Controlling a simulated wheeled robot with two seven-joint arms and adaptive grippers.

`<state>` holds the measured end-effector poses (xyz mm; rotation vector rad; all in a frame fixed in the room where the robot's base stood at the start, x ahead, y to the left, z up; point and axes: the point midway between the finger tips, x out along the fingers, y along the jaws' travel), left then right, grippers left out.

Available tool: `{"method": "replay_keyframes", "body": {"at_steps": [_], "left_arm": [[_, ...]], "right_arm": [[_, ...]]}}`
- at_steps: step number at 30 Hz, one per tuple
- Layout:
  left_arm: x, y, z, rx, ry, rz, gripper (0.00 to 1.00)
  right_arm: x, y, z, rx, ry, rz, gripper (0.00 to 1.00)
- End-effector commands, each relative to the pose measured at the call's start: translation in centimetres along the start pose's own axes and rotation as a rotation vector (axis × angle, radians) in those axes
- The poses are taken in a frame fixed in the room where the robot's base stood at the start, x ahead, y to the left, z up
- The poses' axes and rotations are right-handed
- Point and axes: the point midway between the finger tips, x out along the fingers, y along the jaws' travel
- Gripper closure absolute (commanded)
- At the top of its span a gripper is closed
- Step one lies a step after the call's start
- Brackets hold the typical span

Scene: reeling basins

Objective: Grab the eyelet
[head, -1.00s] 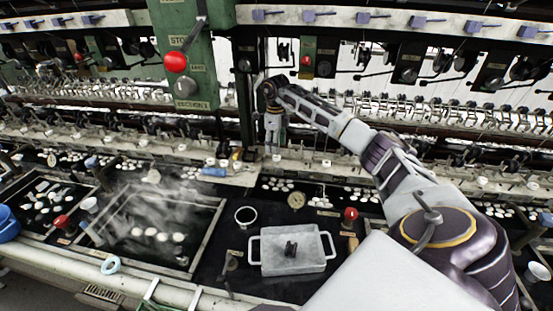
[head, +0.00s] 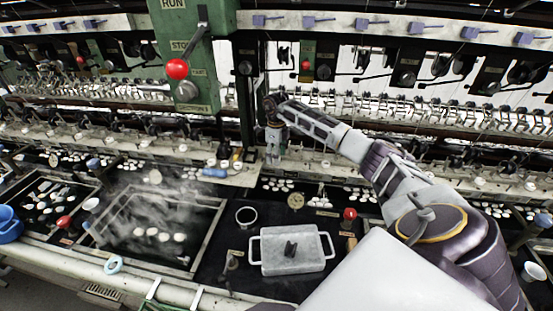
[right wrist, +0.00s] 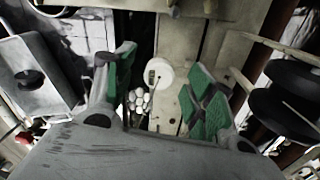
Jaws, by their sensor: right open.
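A white round piece with a small dark slot, which looks like the eyelet (right wrist: 159,73), sits on a pale ledge in the right wrist view. My right gripper (right wrist: 158,84) is open, with its green-padded fingers on either side of this piece and apart from it. In the head view the right gripper (head: 273,150) points down over the pale ledge at the back of the basins. I cannot make out the eyelet there. My left gripper is not in view.
A green post with a red knob (head: 177,69) stands left of my right gripper. A lidded grey pan (head: 291,262), a white-rimmed cup (head: 246,217) and a dial (head: 296,201) lie in front. A steaming basin (head: 207,240) is at left. Reeling machinery lines the back.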

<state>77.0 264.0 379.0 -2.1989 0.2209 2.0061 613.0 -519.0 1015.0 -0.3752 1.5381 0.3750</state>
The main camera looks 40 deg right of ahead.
Motion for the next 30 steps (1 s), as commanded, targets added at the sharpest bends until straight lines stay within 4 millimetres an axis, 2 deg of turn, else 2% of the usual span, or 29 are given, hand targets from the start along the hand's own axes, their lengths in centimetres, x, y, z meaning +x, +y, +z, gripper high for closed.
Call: {"method": "replay_keyframes", "body": {"at_steps": [14,23,30], "left_arm": [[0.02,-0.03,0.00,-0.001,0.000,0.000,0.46],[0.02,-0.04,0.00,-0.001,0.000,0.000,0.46],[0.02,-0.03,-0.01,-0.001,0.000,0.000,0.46]], "right_arm": [[0.12,0.02,0.01,0.000,0.000,0.000,0.46],[0.11,0.02,0.01,-0.001,0.000,0.000,0.85],[0.10,0.02,0.01,0.000,0.000,0.000,0.85]]}}
